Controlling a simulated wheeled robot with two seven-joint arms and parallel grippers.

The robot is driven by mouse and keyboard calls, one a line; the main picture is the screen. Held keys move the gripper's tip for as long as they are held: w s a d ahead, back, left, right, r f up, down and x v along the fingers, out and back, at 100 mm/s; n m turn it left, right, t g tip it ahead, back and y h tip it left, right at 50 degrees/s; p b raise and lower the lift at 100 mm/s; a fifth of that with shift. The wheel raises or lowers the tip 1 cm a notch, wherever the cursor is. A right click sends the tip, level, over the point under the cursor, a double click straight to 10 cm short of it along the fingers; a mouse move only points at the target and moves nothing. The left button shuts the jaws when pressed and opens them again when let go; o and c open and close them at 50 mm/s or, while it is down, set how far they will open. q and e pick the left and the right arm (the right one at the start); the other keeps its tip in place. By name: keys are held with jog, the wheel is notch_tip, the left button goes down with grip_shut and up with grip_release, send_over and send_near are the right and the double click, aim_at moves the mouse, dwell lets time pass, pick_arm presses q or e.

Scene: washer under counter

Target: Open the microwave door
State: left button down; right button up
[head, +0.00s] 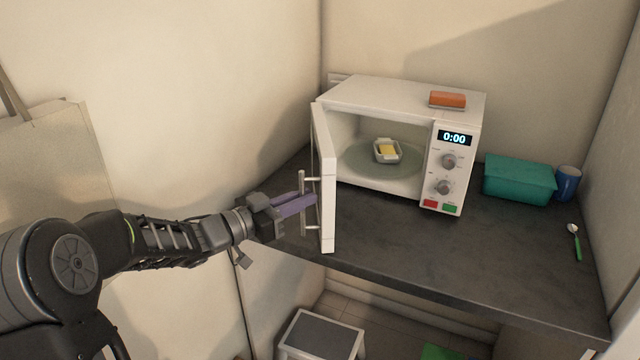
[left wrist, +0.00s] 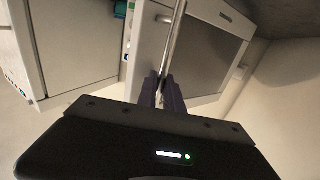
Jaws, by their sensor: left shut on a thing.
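The white microwave (head: 400,95) stands on the dark counter, with its display reading 0:00. Its door (head: 326,190) is swung wide open toward the front left, and the inside shows. A dish with a yellow block (head: 388,151) sits on the glass turntable (head: 357,163). My left gripper (head: 306,201), with purple fingers, is shut on the upright metal door handle (head: 303,221). In the left wrist view the handle (left wrist: 174,42) runs between the two fingers (left wrist: 162,92). My right gripper is not in view.
An orange block (head: 447,99) lies on top of the microwave. A teal container (head: 519,180), a blue cup (head: 567,183) and a green-handled spoon (head: 576,243) are on the right of the counter (head: 440,255). A stool (head: 320,337) stands below.

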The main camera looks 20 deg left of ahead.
pick_arm(q)
jog(key=shift+s+a+r, duration=0.15)
jog(key=shift+a, duration=0.65)
jog(key=c, duration=1.5)
grip_release()
jog(key=shift+d, duration=0.1)
